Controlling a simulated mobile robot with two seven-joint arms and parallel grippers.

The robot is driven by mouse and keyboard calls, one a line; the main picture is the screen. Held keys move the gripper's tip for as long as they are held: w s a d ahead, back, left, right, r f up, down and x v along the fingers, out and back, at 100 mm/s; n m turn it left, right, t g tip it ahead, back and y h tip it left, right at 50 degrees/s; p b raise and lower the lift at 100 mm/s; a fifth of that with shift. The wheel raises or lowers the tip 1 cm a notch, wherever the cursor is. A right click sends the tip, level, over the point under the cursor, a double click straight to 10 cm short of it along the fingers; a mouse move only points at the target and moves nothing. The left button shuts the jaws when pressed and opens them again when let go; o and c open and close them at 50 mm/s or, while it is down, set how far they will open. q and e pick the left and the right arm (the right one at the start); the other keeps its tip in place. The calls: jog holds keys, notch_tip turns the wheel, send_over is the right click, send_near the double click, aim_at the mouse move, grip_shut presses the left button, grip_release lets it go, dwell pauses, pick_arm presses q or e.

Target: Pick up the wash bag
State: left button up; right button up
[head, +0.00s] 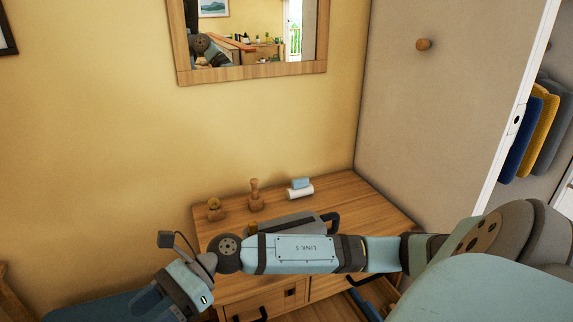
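The wash bag seems to be the grey case (290,224) with a dark loop handle at its right end, lying on the wooden dresser top (370,208). My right arm comes in from the right and crosses in front of it, hiding its lower front side. My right gripper (157,302) is off the dresser's left front corner, pointing down and left, apart from the bag. Its fingertips run to the picture's bottom edge, so I cannot tell whether it is open. My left gripper is not in view.
Behind the bag stand a small wooden item (214,209), a wooden peg-shaped item (255,196) and a white roll with a blue block (300,188). A mirror (250,77) hangs above. A tall panel (425,110) closes the right side. The dresser's right top is clear.

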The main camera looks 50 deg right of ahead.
jog(key=w+d+f+n+h+b, duration=0.2)
jog(key=d+f+n+h, duration=0.1)
jog(key=d+n+h, duration=0.35)
jog(key=n+t+h+b, duration=0.35)
jog(key=n+h, duration=0.35)
jog(key=h, duration=0.5)
send_near(254, 225)
jog(key=shift+g, duration=0.45)
jog(key=x, duration=0.2)
jog(key=w+x, duration=0.1)
jog(key=x, duration=0.1)
jog(key=shift+f, duration=0.15)
jog(key=shift+x, duration=0.85)
jog(key=x, duration=0.4)
jog(key=shift+f, duration=0.3)
jog(key=shift+c, duration=0.2)
